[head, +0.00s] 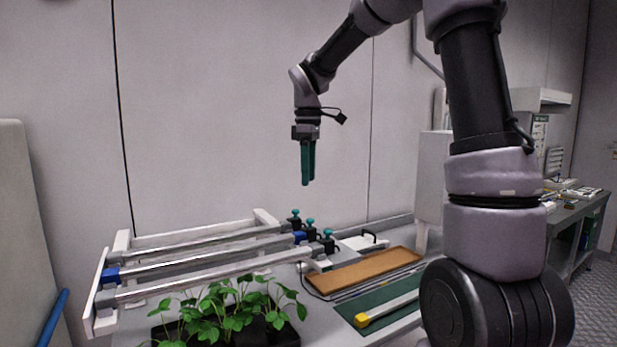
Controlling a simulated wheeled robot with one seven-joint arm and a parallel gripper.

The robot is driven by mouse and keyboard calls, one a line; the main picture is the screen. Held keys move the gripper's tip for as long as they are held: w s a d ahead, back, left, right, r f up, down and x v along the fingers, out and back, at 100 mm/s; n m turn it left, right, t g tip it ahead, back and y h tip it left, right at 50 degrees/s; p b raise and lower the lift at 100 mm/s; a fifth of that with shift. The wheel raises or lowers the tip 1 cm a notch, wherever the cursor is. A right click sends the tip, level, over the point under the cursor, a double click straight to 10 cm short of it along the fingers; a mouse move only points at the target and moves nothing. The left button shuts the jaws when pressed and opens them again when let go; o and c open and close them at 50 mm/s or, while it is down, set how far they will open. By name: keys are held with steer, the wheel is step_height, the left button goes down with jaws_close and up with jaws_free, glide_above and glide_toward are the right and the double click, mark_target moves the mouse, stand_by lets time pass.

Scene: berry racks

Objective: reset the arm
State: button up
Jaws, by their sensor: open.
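My arm rises at the right of the head view, bends over the top and comes down at the centre. My gripper (307,182) hangs from it with its teal fingers pointing down. The fingers are seen nearly edge-on, with a narrow gap between them. Nothing shows between the fingers. My gripper is in the air above the back of the bench, clear of the rack and the plants. My arm hides part of the bench and wall at the right.
A white rack with metal rails (200,262) stands on the bench, with teal-knobbed valves (311,228) at its right end. Leafy green plants (235,312) sit in front. A brown tray (365,270) and a green mat (372,308) with a yellow-ended bar (390,308) lie to the right.

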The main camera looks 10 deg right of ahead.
steer(key=s+d+r+m+t, duration=0.1)
steer(key=s+d+m+t, duration=0.1)
steer(key=s+m, duration=0.3)
steer(key=s+d+r+m+t+y, duration=0.1)
steer(key=s+d+r+m+t, duration=0.1)
steer(key=s+m, duration=0.4)
steer(key=s+d+r+m+t+y, duration=0.1)
steer(key=s+d+r+m+t, duration=0.1)
steer(key=s, duration=0.8)
steer(key=d+m+t, duration=0.1)
steer(key=d+m, duration=0.1)
steer(key=m, duration=0.1)
steer(key=shift+s+d+r+m, duration=0.25)
steer(key=shift+d+m, duration=0.1)
steer(key=shift+m, duration=0.05)
